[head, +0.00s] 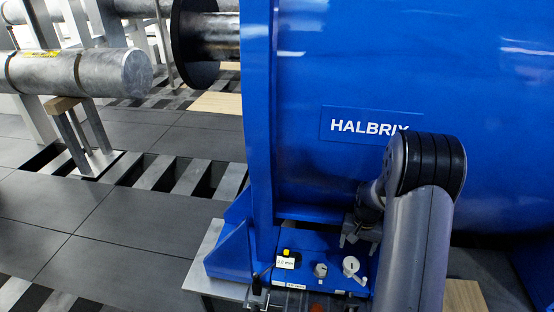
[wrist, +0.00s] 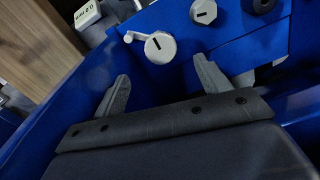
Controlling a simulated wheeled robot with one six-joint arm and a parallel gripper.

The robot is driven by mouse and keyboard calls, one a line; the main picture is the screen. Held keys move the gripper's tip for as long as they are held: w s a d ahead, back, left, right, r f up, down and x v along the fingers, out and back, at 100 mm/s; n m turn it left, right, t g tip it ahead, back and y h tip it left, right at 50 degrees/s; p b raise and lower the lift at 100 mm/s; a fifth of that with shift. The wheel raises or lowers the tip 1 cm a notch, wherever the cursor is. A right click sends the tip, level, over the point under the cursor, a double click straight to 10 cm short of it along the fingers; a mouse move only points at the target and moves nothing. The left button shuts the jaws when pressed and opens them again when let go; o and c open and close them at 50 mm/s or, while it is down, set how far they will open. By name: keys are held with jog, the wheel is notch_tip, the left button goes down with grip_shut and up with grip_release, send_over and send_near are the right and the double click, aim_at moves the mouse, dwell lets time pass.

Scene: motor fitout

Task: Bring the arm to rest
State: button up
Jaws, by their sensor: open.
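My arm (head: 425,225) reaches in from the lower right and crosses in front of the blue motor (head: 400,70) marked HALBRIX. My gripper (head: 360,235) is over the blue panel at the motor's foot; it is small and partly hidden by the arm in the head view. In the wrist view the two fingers of my gripper (wrist: 163,75) stand apart with nothing between them. A pale round knob with a side tab (wrist: 160,46) shows just past the fingertips. I cannot tell the exact gap between it and the fingers.
A metal cylinder (head: 90,73) lies on supports at left. Open floor (head: 110,215) lies left of the motor.

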aim_at(351, 263)
notch_tip(351, 263, down, 9)
jog(key=shift+f+b, duration=0.15)
jog(key=shift+b, duration=0.85)
